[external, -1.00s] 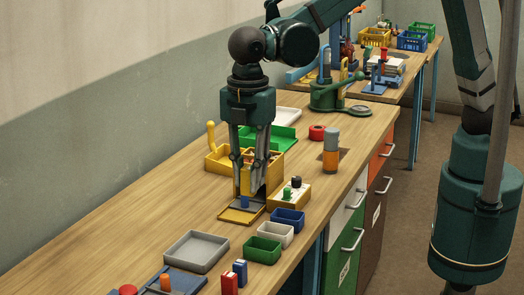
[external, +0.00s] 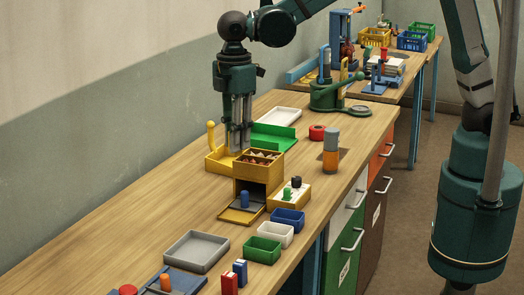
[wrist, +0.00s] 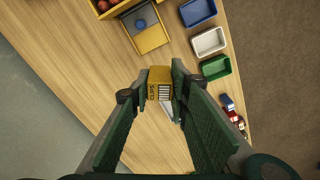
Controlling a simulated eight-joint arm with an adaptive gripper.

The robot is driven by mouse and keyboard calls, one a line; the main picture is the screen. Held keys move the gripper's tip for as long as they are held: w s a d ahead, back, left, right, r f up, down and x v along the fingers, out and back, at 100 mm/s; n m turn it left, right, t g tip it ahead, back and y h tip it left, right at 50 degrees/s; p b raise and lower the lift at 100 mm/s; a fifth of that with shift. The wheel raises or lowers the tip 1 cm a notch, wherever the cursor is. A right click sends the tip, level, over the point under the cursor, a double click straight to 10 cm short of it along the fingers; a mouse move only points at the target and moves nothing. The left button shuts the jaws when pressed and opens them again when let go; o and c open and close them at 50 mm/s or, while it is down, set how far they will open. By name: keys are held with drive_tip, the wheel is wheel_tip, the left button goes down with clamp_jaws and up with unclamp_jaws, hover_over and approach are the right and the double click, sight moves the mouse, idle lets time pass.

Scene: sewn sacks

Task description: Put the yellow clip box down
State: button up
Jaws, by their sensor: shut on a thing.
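The yellow clip box (wrist: 159,84), with dark lettering and a striped label, sits between my fingertips in the wrist view. My gripper (wrist: 160,88) is shut on it. In the external view my gripper (external: 239,150) points down behind the yellow compartment box, at the yellow holder (external: 216,160) with an upright rounded post. The clip box cannot be made out there; the fingertips are partly hidden. I cannot tell whether the clip box touches anything below.
The yellow compartment box (external: 258,173) has a pulled-out tray with a blue knob in front. Blue (external: 288,219), white (external: 275,235) and green (external: 262,250) bins stand near the right edge. A grey tray (external: 196,251) lies at the front. The table's left side is bare.

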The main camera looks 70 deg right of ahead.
drive_tip(key=w+d+m, duration=0.3)
drive_tip(key=d, duration=0.9)
drive_tip(key=w+d+m, duration=0.3)
drive_tip(key=d, duration=0.9)
drive_tip(key=s+d+m+p, duration=0.15)
drive_tip(key=d+m, duration=0.45)
drive_tip(key=d, duration=1.8)
wheel_tip(320, 180, down, 11)
drive_tip(key=s, duration=0.1)
drive_tip(key=shift+m, duration=0.3)
drive_tip(key=shift+f, duration=0.15)
drive_tip(key=shift+f, duration=2.85)
drive_tip(key=shift+f, duration=0.1)
drive_tip(key=shift+f, duration=2)
drive_tip(key=shift+f, duration=0.15)
